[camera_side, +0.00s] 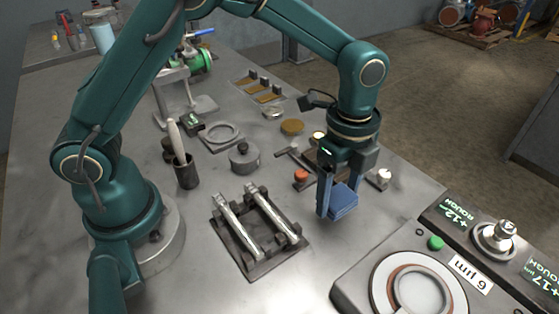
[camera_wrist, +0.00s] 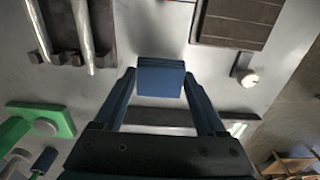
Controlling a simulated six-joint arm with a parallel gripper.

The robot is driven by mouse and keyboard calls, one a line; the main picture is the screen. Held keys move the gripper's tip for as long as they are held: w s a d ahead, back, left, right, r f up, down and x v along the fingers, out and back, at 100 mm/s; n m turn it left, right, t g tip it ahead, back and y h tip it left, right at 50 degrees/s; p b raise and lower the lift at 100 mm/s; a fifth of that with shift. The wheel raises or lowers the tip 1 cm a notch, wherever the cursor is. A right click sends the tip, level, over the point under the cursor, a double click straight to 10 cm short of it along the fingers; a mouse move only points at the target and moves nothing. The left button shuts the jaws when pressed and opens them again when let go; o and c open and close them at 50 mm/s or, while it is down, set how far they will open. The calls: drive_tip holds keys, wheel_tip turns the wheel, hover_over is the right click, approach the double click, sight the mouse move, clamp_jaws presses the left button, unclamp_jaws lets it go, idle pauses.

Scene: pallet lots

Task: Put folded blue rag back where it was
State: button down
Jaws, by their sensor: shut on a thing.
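The folded blue rag (camera_side: 343,200) is a small blue block between the fingers of my gripper (camera_side: 338,196). It also shows in the wrist view (camera_wrist: 160,78), between the two fingertips of my gripper (camera_wrist: 160,84). The gripper is shut on it. In the side view the rag hangs near the table's right edge, to the right of the dark rack with two metal rods (camera_side: 258,232). It looks a little above the bench, but the exact gap is hard to tell.
A machine with a round plate (camera_side: 418,284) and a green button (camera_side: 436,243) stands at the front right. A small white-topped part (camera_side: 383,176) and an orange-topped part (camera_side: 301,176) stand near the gripper. A dark slatted block (camera_wrist: 238,18) lies ahead in the wrist view.

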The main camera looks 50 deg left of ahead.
sight(335, 208)
drive_tip(key=shift+f, duration=1.9)
drive_tip(key=shift+f, duration=0.15)
unclamp_jaws()
